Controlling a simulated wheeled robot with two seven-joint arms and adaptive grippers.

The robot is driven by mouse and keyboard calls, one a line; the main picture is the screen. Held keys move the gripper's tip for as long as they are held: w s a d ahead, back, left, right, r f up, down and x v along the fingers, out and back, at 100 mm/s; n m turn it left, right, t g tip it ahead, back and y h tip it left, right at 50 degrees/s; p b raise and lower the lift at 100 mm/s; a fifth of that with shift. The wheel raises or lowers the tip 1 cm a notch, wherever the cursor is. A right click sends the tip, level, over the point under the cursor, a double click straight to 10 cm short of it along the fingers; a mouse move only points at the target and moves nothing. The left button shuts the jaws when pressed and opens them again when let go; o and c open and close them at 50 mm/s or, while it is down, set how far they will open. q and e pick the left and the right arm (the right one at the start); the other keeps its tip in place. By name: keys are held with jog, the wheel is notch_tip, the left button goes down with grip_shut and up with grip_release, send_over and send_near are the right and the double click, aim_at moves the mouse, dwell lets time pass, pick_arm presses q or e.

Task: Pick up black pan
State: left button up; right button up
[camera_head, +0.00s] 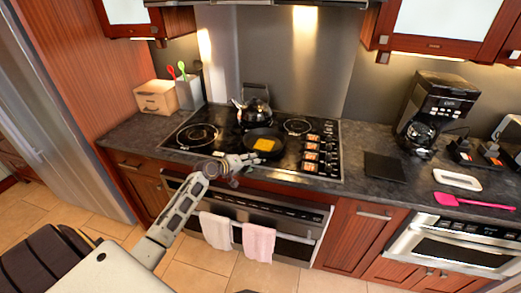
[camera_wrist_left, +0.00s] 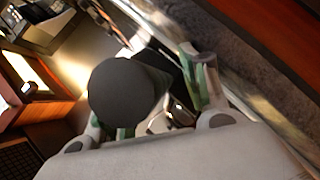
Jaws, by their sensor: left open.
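My left gripper (camera_head: 249,161) is at the stove's front edge, just in front of the pan. In the left wrist view my left gripper (camera_wrist_left: 158,103) has its fingers apart. A dark rounded cylinder (camera_wrist_left: 125,92) shows close to the camera between the fingers. It looks like the pan's handle, seen end-on; I cannot tell whether the fingers touch it. The handle is not clear in the head view. My right gripper is not in view.
A kettle (camera_head: 257,112) stands on the stovetop behind the pan. Control knobs (camera_head: 312,155) line the stove's right side. Towels (camera_head: 259,243) hang on the oven handle below. A coffee maker (camera_head: 434,105) and a pink spatula (camera_head: 470,201) are on the right counter.

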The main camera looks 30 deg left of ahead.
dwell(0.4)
pick_arm(q)
grip_shut()
jog(key=shift+w+r, duration=0.1)
jog(key=shift+r, duration=0.05)
